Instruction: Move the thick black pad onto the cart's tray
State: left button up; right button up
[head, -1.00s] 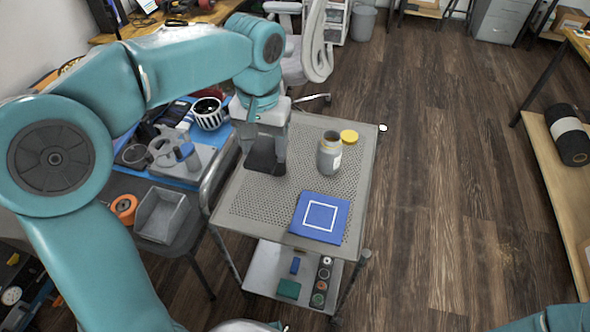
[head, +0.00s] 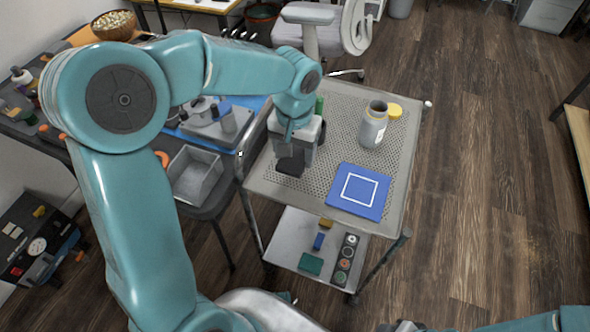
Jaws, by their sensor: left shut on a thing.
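The cart's tray (head: 325,92) is a grey perforated top with a raised rim. My left gripper (head: 292,158) is over the left part of the tray and points down. It is shut on the thick black pad (head: 290,168), whose dark lower part shows below the fingers. The pad is at or just above the tray surface; I cannot tell if it touches. The gripper hides the rest of it. My right gripper is not in view.
On the tray are a blue square with a white outline (head: 358,190), a grey jar (head: 373,126) and a yellow lid (head: 394,111). A green object (head: 319,105) shows behind my gripper. A grey bin (head: 194,175) stands left of the cart. The tray's centre is clear.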

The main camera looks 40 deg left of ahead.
aim_at(294, 170)
pick_arm(q)
notch_tip(294, 170, down, 2)
jog(key=shift+w+f, duration=0.1)
jog(key=shift+f, duration=0.1)
notch_tip(294, 170, down, 4)
jog(key=shift+r+b, duration=0.2)
jog(key=shift+b, duration=0.25)
jog(key=shift+f, duration=0.4)
jog(key=shift+r, duration=0.1)
jog(key=o, duration=1.3)
jog(key=shift+f, duration=0.2)
